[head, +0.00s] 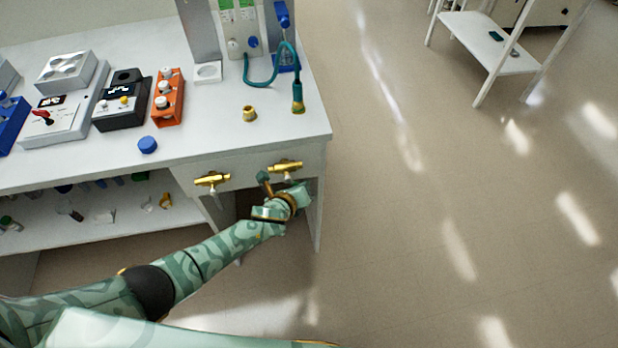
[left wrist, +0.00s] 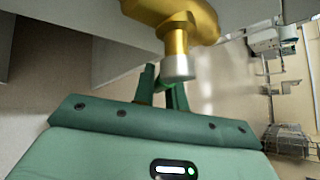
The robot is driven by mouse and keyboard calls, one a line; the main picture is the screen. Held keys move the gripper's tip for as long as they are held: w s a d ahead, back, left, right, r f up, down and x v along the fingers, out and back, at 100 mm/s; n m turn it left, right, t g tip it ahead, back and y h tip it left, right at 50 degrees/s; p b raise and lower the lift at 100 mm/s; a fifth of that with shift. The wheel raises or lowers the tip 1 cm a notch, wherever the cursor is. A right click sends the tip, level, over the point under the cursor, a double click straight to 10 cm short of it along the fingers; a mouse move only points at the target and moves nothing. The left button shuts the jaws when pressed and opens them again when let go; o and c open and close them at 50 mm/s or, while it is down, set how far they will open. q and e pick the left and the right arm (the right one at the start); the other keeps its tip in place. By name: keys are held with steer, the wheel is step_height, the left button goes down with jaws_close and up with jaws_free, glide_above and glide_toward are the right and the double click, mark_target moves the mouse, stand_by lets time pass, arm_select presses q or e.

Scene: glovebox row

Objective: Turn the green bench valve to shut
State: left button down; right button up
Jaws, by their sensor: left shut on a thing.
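Two brass valves are fixed to the bench's front panel. The right brass valve (head: 286,167) is just above my left gripper (head: 265,180). In the left wrist view, this brass valve body (left wrist: 175,22) has a pale collar below it, right in front of my left gripper (left wrist: 162,88). My right gripper is out of view.
The left brass valve (head: 212,180) with a pale stem is close beside. On the bench top (head: 200,120) are a blue cap (head: 147,145), a brass fitting (head: 249,114), an orange rack (head: 168,97) and a teal hose (head: 262,82). Open floor (head: 430,200) lies to the right.

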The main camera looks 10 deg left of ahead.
arm_select(q)
steer(key=shift+s+a+m+g+y+p, duration=0.15)
steer(key=shift+a+m+g+y+p, duration=0.4)
steer(key=shift+y+p, duration=0.5)
steer(key=shift+s+a+f+m+g+y+p, duration=0.25)
steer(key=shift+a+m+y+p, duration=0.15)
steer(key=shift+a+y+p, duration=0.15)
steer(key=shift+s+a+f+m+g+y+p, duration=0.15)
steer(key=shift+a+f+m+g+y+p, duration=0.1)
steer(key=shift+a+m+y+p, duration=0.25)
steer(key=c, duration=1.4)
jaws_free()
steer(key=shift+c, duration=0.2)
